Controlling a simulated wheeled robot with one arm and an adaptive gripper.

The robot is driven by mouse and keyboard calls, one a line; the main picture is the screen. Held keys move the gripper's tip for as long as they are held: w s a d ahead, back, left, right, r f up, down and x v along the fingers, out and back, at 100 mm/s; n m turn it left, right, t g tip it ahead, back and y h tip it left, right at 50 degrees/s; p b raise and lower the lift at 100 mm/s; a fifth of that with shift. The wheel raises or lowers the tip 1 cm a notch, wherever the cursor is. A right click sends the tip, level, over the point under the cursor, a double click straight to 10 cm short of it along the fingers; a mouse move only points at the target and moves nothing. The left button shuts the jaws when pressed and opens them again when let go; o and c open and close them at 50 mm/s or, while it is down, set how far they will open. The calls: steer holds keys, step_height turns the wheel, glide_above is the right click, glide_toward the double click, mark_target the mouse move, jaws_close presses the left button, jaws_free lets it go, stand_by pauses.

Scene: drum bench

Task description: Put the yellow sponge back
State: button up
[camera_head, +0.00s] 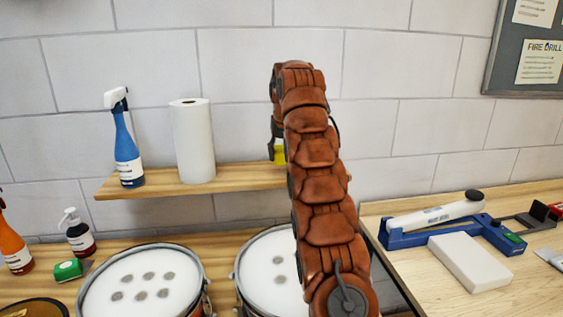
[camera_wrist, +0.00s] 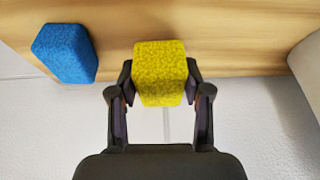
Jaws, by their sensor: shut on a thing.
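The yellow sponge (camera_wrist: 160,73) is a small block between the two fingers of my gripper (camera_wrist: 160,88) in the wrist view. The gripper is shut on it, one finger on each side. In the head view only a bit of the yellow sponge (camera_head: 280,154) shows beside my arm, just above the right part of the wooden wall shelf (camera_head: 237,178). In the wrist view the shelf (camera_wrist: 235,50) lies beyond the sponge; I cannot tell whether they touch. A blue sponge (camera_wrist: 65,53) is at the left there, apart from the yellow one; my arm hides it in the head view.
A paper towel roll (camera_head: 193,140) and a blue spray bottle (camera_head: 126,145) stand on the shelf's left part. Two drums (camera_head: 145,288) (camera_head: 272,272) are below. A right-hand bench (camera_head: 400,285) holds a blue holder (camera_head: 400,240) and a white block (camera_head: 468,262).

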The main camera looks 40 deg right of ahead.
mark_target(282, 162)
steer(key=shift+f, duration=1.7)
steer(key=o, duration=1.2)
steer(key=shift+f, duration=0.1)
steer(key=shift+r, duration=0.25)
steer(key=shift+b+v, duration=0.3)
steer(key=shift+v, duration=1.65)
steer(key=p+v, duration=0.4)
steer(key=v, duration=0.4)
steer(key=shift+s, duration=0.15)
steer(key=shift+f, duration=0.1)
